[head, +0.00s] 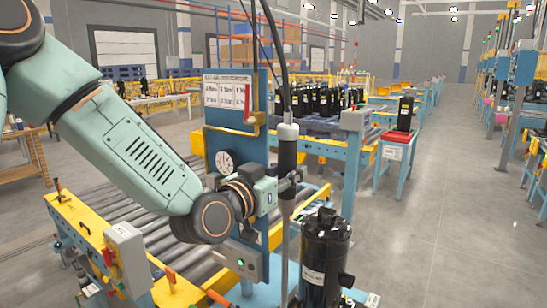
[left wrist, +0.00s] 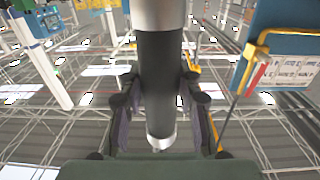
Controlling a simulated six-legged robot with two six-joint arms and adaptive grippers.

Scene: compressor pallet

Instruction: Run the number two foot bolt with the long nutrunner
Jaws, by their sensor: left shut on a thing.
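The long nutrunner (head: 287,153) hangs upright, with a grey cap, a dark body and a long thin shaft running down past the bottom of the head view. My left gripper (head: 289,184) is shut around its dark body. In the left wrist view the nutrunner (left wrist: 160,82) stands between the two fingers of my left gripper (left wrist: 159,108). The black compressor (head: 326,250) stands just right of the shaft, its lower part cut off by the picture edge. The shaft's lower end and the number two foot bolt cannot be seen. My right gripper is not in view.
A blue post with a sign board (head: 227,95) and a round gauge (head: 228,162) stands behind my left gripper. A roller conveyor (head: 150,215) lies at left. Black compressors (head: 325,101) stand on a line behind. The grey floor (head: 450,230) at right is clear.

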